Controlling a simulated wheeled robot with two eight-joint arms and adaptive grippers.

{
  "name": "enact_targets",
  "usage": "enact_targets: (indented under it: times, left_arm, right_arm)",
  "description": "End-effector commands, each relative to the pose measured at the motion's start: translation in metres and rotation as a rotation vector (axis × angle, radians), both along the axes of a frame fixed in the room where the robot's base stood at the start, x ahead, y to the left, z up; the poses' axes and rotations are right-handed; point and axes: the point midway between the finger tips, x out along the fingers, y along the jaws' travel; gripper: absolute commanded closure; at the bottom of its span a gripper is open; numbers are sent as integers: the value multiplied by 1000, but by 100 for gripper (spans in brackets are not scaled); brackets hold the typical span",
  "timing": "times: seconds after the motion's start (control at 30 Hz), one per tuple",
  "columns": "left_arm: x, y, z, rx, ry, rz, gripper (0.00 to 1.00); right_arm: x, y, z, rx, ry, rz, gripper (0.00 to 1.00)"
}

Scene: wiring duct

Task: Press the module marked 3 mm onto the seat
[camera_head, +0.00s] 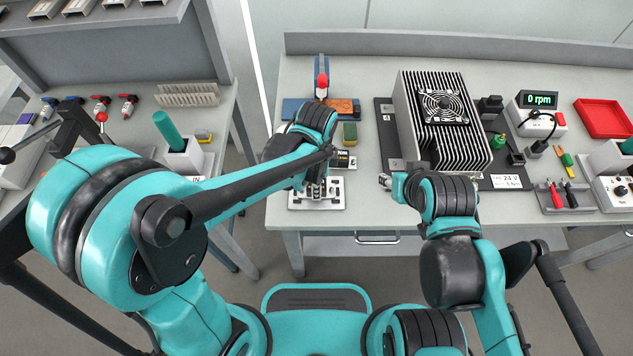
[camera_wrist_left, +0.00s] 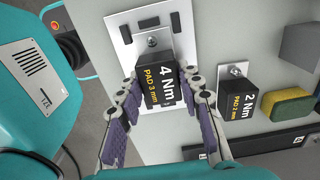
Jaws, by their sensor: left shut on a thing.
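The black module marked "4 Nm PAD 3 mm" (camera_wrist_left: 158,86) sits between the fingers of my left gripper (camera_wrist_left: 165,98) in the left wrist view. The fingers are shut on its two sides. A white plate (camera_wrist_left: 122,32) with a dark slot lies behind and beneath it; I cannot tell whether the module touches it. In the head view the plate (camera_head: 334,201) is at the near edge of the bench, and my left arm mostly hides the module. My right gripper (camera_head: 386,181) is left of the right forearm, beside the finned unit's base; its finger opening is unclear.
A second black module marked "2 Nm PAD 2 mm" (camera_wrist_left: 240,101) stands right of the held one. A green and yellow sponge (camera_wrist_left: 286,108) and a grey block (camera_wrist_left: 300,46) are beyond it. A finned heatsink unit with a fan (camera_head: 410,112) stands right of the left gripper.

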Motion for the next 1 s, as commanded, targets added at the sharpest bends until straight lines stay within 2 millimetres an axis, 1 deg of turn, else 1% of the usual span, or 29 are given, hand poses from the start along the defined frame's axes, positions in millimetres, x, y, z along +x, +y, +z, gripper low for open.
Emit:
enact_targets:
  times: [0.13,0.17,0.2,0.23,0.27,0.53,0.67,0.77,1.0]
  left_arm:
    - [0,0,-5,0,0,0,100]
    - [0,0,-5,0,0,0,62]
    - [0,0,-4,0,0,0,51]
    - [0,0,-4,0,0,0,44]
    - [0,0,-4,0,0,0,40]
    - [0,0,-3,0,0,0,40]
    - [0,0,4,0,0,0,40]
    - [0,0,19,0,0,0,40]
    - [0,0,70,0,0,0,40]
  right_arm:
    - [0,0,-4,0,0,0,60]
    - [0,0,-4,0,0,0,60]
    - [0,0,-3,0,0,0,60]
    - [0,0,-3,0,0,0,60]
    - [0,0,-3,0,0,0,60]
    - [0,0,-3,0,0,0,60]
    - [0,0,-3,0,0,0,60]
    - [0,0,-3,0,0,0,60]
    - [0,0,-3,0,0,0,60]
